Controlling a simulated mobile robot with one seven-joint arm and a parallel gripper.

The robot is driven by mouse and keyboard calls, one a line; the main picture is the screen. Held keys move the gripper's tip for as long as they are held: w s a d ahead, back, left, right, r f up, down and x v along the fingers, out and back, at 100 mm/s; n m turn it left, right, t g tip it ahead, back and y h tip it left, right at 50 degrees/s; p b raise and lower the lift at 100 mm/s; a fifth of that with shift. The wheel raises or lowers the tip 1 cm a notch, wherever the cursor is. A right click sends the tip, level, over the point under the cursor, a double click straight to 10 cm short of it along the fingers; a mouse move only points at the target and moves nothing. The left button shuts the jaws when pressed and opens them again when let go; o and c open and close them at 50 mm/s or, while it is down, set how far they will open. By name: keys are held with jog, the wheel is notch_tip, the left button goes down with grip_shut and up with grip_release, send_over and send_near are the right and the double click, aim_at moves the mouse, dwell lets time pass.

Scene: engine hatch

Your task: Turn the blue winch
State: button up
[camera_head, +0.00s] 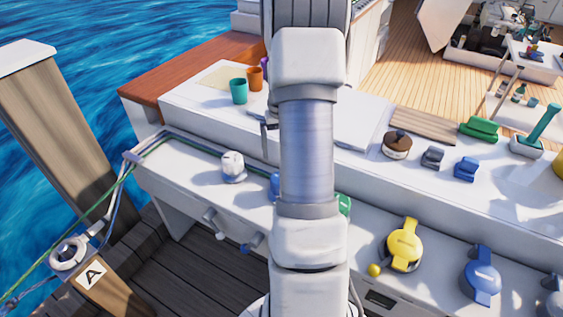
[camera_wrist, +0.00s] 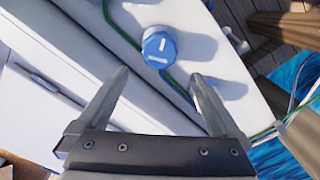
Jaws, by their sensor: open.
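The blue winch (camera_wrist: 158,47) is a short round drum with a white mark on its blue top. It stands on the white deck ledge, at the top middle of the wrist view. In the head view, only a sliver of the blue winch (camera_head: 275,185) shows at the left edge of my arm. My gripper (camera_wrist: 160,75) is open and empty. In the wrist view the winch appears just beyond the gap between the fingertips, apart from both fingers. In the head view my gripper is hidden behind my arm.
A green rope (camera_wrist: 122,35) passes close by the winch. A white winch (camera_head: 232,165) stands left of it, and a green one (camera_head: 343,205) right of it, partly hidden. A yellow lever (camera_head: 404,245) and a blue lever (camera_head: 482,276) sit further right on the ledge.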

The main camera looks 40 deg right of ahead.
notch_tip(320, 180, up, 5)
jog(key=shift+f+p, duration=0.1)
jog(key=shift+p, duration=0.2)
dwell(0.4)
